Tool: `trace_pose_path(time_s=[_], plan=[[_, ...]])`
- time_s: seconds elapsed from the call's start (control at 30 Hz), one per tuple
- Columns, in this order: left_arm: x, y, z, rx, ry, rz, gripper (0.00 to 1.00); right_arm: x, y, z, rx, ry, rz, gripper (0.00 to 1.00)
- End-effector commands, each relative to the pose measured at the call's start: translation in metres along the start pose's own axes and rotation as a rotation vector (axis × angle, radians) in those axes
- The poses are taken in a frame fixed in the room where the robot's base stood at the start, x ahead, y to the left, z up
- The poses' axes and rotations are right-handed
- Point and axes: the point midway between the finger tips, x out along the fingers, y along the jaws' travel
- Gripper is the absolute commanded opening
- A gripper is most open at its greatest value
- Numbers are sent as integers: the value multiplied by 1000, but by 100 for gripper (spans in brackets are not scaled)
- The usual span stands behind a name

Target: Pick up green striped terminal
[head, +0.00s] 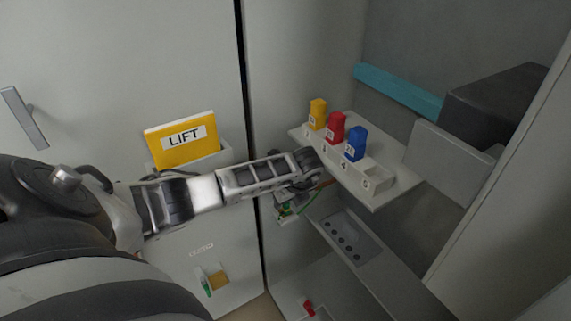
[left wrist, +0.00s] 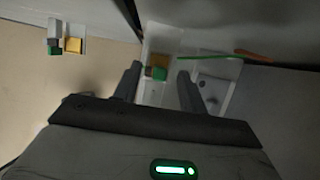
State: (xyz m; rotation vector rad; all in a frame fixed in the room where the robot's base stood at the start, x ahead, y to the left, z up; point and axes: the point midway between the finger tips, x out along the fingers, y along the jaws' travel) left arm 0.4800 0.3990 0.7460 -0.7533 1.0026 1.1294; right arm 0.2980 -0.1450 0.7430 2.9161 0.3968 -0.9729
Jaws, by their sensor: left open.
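My left gripper (left wrist: 159,76) is open, its two dark fingers spread over a small white bin. Stripes are too small to make out. In the head view my left arm reaches right, and its wrist hides the fingers. Some green (head: 286,210) shows in the bin below the wrist. My right gripper is not in view.
A white shelf (head: 378,200) holds yellow (head: 318,114), red (head: 335,127) and blue (head: 356,143) blocks, close to my left wrist. A yellow LIFT folder (head: 180,140) hangs on the door. A lower holder has a yellow piece (head: 218,280).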

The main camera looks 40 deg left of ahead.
Motion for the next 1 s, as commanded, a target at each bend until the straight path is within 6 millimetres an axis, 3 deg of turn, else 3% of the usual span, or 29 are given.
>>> trace_pose_path(time_s=[0.17, 0.43, 0.6, 1.0], plan=[[22, 0, -1, -1, 1, 1, 42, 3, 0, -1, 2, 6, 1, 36], [25, 0, -1, 1, 0, -1, 42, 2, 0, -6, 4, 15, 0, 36], [25, 0, -1, 0, 1, -1, 0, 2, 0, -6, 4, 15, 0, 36], [21, -1, 1, 0, -1, -2, 0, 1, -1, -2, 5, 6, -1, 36]])
